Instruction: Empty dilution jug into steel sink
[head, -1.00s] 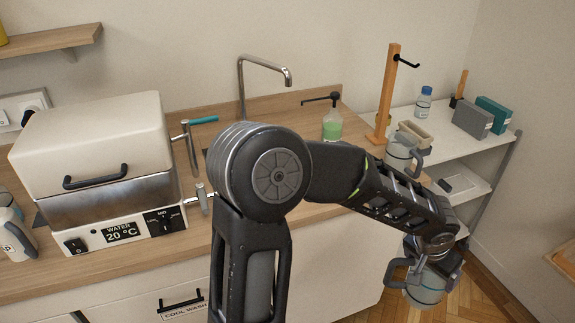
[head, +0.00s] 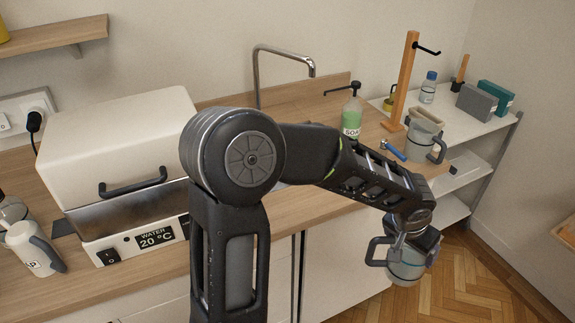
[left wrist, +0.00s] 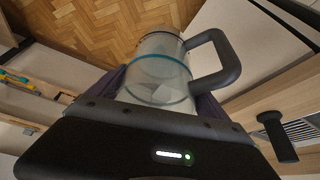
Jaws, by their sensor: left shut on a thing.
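A clear jug (head: 404,265) with a grey handle hangs in my left gripper (head: 412,232), in front of the counter's right end and above the floor. In the left wrist view the jug (left wrist: 160,68) sits between the fingers (left wrist: 160,95). A blue band runs round it and its handle points right. It looks roughly upright in the head view; its contents are not clear. The steel sink's basin is hidden behind my left arm in the head view; only its tap (head: 283,52) shows at the back of the counter. My right gripper is out of view.
A soap bottle (head: 352,118) and a second clear jug (head: 424,138) stand on the right of the counter (head: 300,228). A wooden stand (head: 405,80) is behind them. A white water bath (head: 125,150) fills the left. White shelves (head: 470,165) stand at right.

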